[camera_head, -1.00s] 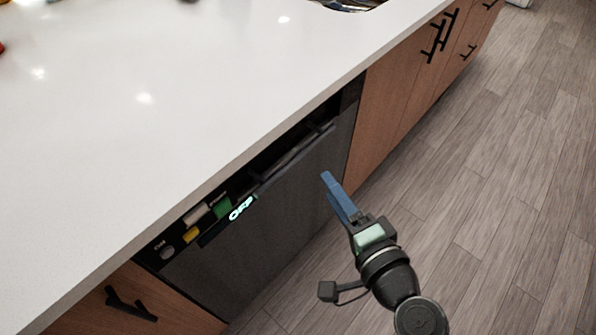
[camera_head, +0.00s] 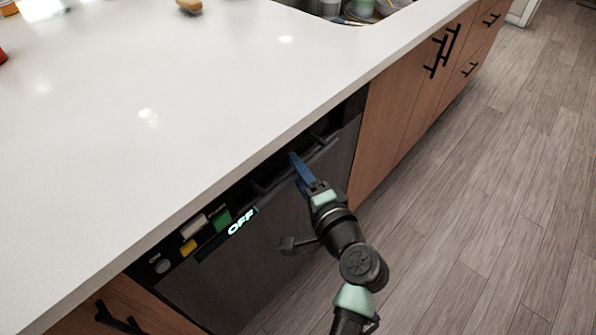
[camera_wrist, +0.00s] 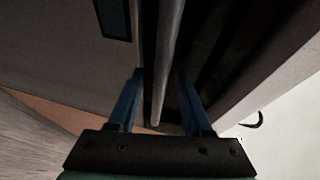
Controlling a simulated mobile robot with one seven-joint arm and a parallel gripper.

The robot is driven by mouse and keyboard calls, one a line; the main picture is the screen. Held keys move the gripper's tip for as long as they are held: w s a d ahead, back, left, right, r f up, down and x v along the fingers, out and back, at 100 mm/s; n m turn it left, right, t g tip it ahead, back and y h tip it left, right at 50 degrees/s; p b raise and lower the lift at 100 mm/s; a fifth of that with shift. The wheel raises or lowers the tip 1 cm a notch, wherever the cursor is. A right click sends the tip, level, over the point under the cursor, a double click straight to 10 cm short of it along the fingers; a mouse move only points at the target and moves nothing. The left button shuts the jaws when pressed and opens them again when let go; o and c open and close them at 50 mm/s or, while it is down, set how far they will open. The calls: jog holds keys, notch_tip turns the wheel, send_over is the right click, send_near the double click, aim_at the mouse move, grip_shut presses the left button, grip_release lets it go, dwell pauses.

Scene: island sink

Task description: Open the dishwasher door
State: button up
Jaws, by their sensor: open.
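The dark grey dishwasher door (camera_head: 263,265) is shut under the white counter. Its bar handle (camera_head: 318,155) runs along the top edge, to the right of the control panel with the lit OFF display. My gripper (camera_head: 296,162) is at the handle in the head view. In the wrist view my gripper (camera_wrist: 158,80) has its two blue fingers apart, and the handle bar (camera_wrist: 167,65) runs between them. The fingers appear to straddle the bar without closing on it. Contact with the bar cannot be told.
The white countertop (camera_head: 140,150) overhangs just above the handle. Wooden cabinets (camera_head: 405,115) with black handles stand to the right, and another (camera_head: 120,315) is at lower left. The plank floor (camera_head: 480,220) is clear. A sink (camera_head: 345,10) with dishes is at the top.

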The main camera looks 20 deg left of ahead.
grip_shut()
dwell(0.3)
dwell(1.2)
